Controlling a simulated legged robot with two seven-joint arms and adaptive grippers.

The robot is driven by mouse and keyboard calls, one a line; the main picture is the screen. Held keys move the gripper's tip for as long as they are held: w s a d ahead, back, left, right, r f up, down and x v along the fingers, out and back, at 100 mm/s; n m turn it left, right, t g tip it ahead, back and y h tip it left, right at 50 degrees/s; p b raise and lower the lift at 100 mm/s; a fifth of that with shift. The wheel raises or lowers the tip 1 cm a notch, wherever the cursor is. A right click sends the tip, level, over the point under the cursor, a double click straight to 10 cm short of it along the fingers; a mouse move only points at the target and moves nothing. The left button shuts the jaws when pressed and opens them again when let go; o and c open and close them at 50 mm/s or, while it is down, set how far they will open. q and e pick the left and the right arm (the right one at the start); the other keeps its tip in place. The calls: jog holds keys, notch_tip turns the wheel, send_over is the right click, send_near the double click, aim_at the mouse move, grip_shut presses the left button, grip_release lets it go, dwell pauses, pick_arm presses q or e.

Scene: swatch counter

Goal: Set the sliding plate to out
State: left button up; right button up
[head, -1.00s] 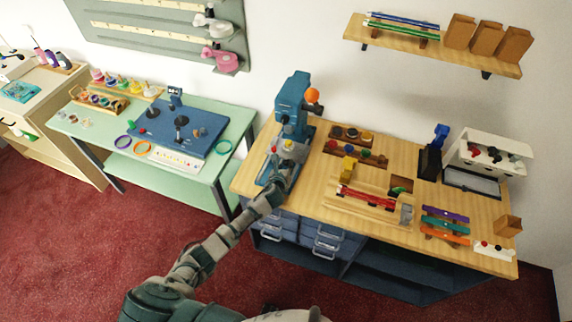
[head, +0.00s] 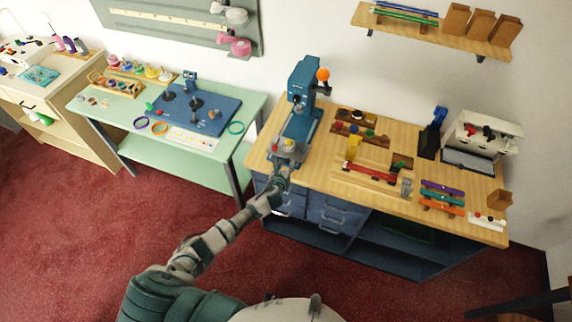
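The blue press (head: 302,88) with an orange ball on its lever stands at the left end of the wooden bench. At its foot, a grey plate (head: 283,160) shows near the bench's front edge, below a red knob and a yellow piece. I take this for the sliding plate, but its exact travel position is hard to read. My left gripper (head: 281,168) is right at the front end of this plate, seeming to touch it. The fingers are small and partly hidden by my wrist, so their opening is unclear. My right gripper is not in view.
The wooden bench (head: 325,173) carries racks of small parts, a red-rod holder (head: 372,173), coloured strips (head: 442,197) and a white machine (head: 482,135). A green table (head: 222,166) stands to the left. Blue drawers (head: 330,217) are under the bench. Red carpet lies in front.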

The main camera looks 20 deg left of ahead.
pick_arm(q)
jog(key=shift+w, duration=0.15)
jog(key=shift+a+r, duration=0.15)
jog(key=v, duration=1.1)
jog(key=shift+s, duration=0.45)
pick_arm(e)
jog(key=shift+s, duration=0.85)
